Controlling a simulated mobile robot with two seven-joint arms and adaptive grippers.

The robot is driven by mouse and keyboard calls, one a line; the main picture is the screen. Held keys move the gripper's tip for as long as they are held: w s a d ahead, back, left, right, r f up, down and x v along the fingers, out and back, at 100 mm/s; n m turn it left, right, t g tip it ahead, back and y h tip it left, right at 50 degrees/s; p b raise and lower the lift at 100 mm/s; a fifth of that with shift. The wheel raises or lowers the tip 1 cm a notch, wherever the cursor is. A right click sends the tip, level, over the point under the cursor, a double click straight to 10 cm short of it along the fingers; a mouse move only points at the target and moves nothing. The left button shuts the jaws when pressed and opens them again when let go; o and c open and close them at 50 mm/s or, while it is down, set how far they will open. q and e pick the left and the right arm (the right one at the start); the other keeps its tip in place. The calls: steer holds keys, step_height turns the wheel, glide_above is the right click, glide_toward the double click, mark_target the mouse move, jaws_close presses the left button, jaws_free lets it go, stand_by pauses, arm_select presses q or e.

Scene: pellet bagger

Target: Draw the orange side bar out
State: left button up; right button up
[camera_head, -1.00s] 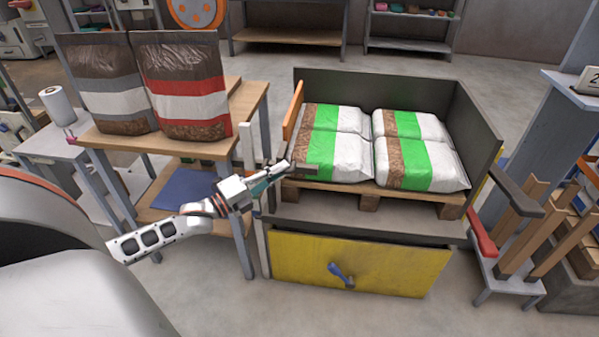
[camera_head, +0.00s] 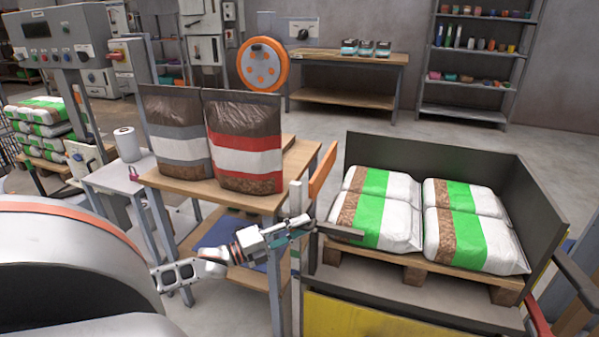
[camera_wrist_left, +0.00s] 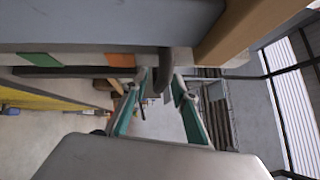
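The orange side bar (camera_head: 322,168) stands at the left side of the grey bin that holds the pallet of bags. My left gripper (camera_head: 306,223) is just below and in front of its lower end, at the left end of a dark grey bar (camera_head: 340,231). In the left wrist view the two teal fingers of the gripper (camera_wrist_left: 161,80) are apart, with a dark grey piece (camera_wrist_left: 178,60) close to the right fingertip. I cannot tell whether they touch. An orange-tan beam (camera_wrist_left: 250,28) passes at the upper right there. My right gripper is not in view.
White and green bags (camera_head: 385,205) lie on a wooden pallet (camera_head: 415,268) in the bin. A wooden table (camera_head: 262,200) with two brown bags (camera_head: 243,140) stands left, close to my left arm. A yellow panel (camera_head: 370,320) is below the bin.

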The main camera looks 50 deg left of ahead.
arm_select(q)
steer(key=v, duration=1.2)
steer(key=shift+c, duration=0.4)
